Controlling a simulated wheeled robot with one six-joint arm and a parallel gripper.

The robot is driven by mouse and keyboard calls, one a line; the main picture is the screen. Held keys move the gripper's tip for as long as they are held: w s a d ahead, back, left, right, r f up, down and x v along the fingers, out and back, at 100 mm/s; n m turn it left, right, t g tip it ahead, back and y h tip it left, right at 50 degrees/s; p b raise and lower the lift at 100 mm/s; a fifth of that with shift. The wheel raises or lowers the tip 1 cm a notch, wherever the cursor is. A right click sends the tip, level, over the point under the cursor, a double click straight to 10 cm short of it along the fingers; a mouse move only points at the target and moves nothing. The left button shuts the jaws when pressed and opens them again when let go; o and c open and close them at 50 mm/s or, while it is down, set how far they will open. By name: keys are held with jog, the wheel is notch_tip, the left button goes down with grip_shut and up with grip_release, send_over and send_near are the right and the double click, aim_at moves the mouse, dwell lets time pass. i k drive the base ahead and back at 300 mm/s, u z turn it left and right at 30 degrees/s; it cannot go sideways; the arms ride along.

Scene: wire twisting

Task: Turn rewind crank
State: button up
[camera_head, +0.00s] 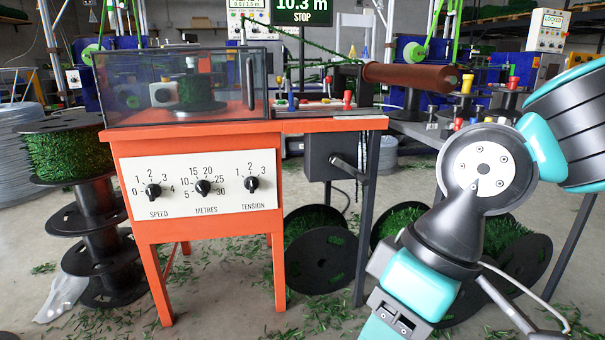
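A dark box (331,157) hangs under the right part of the orange machine's bench. The arm runs down to the bottom edge, and no gripper fingers show.
The orange machine (200,138) carries a clear cover (130,85) and a white panel with three knobs (200,183). Black reels (320,262) with green strand stand under the bench. A stack of reels (95,235) is at left. Green clippings litter the floor.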

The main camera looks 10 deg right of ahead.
aim_at(335, 160)
jog(key=u, duration=0.25)
jog(key=i, duration=1.1)
jog(key=z, duration=0.4)
